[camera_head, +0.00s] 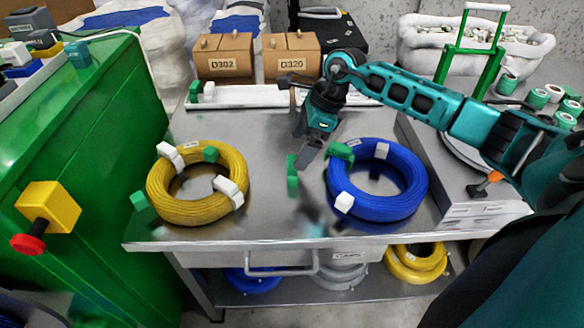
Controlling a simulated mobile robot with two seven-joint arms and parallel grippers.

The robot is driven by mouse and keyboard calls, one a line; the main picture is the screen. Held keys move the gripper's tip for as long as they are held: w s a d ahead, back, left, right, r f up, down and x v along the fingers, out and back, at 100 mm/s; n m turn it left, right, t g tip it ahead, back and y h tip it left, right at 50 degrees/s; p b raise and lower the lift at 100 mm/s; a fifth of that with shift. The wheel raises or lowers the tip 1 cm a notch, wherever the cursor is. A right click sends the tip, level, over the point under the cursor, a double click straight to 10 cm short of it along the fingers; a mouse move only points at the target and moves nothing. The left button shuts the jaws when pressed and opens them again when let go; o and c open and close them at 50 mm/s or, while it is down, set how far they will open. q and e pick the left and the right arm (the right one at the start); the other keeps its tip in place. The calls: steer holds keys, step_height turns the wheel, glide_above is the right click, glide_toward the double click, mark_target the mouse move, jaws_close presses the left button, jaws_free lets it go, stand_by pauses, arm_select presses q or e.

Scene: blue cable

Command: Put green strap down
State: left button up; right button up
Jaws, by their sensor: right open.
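My right gripper (303,158) is open and points down over the table, left of the blue cable coil (408,186). A green strap (292,176) is just below and left of its fingers, on or close to the tabletop; I cannot tell whether they touch. Another green strap (340,151) is on the blue coil's upper left, with white straps (344,202) also on that coil. A yellow cable coil (177,211) lies to the left with a green strap (210,154) and white straps on it. A further green piece (139,200) is by the table's left edge. My left gripper is out of view.
A green cabinet (95,130) with a yellow and red switch (48,207) flanks the left. More coils lie on the shelf below.

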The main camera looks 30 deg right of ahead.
mark_target(292, 162)
steer(key=x, duration=0.7)
steer(key=shift+s+a+f+b, duration=0.1)
steer(key=shift+a+f+b, duration=0.2)
steer(key=shift+b, duration=0.1)
steer(key=shift+r, duration=0.1)
steer(key=c, duration=1.3)
